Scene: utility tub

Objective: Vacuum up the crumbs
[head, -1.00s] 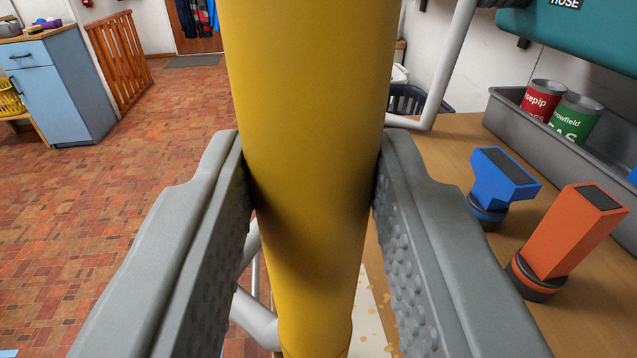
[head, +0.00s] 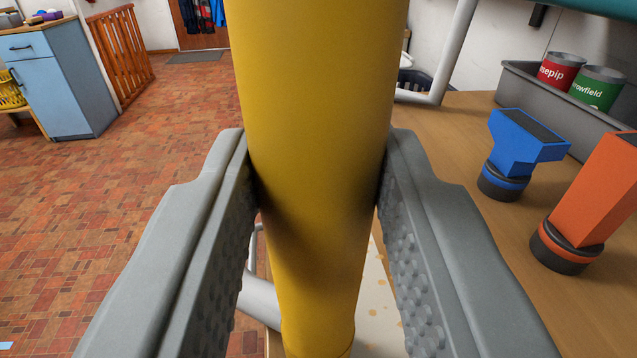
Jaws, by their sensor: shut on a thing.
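My gripper (head: 318,190) is shut on a thick yellow tube (head: 315,120). The tube runs from the top edge of the view down between the two grey jaws, and both its ends are out of clear sight. Small tan crumbs (head: 378,282) lie on a pale surface (head: 372,335) just right of the tube's lower end, partly hidden by the tube and the right jaw. A blue nozzle head (head: 527,135) and an orange nozzle head (head: 597,195) stand upright on the wooden worktop to the right, apart from my gripper.
A grey tray (head: 520,85) with a red can (head: 561,71) and a green can (head: 597,88) stands at the back right. A grey pipe (head: 455,55) rises behind the wooden worktop (head: 470,150). A blue cabinet (head: 60,85) and wooden gate (head: 122,55) stand far left. The tiled floor (head: 150,150) between is clear.

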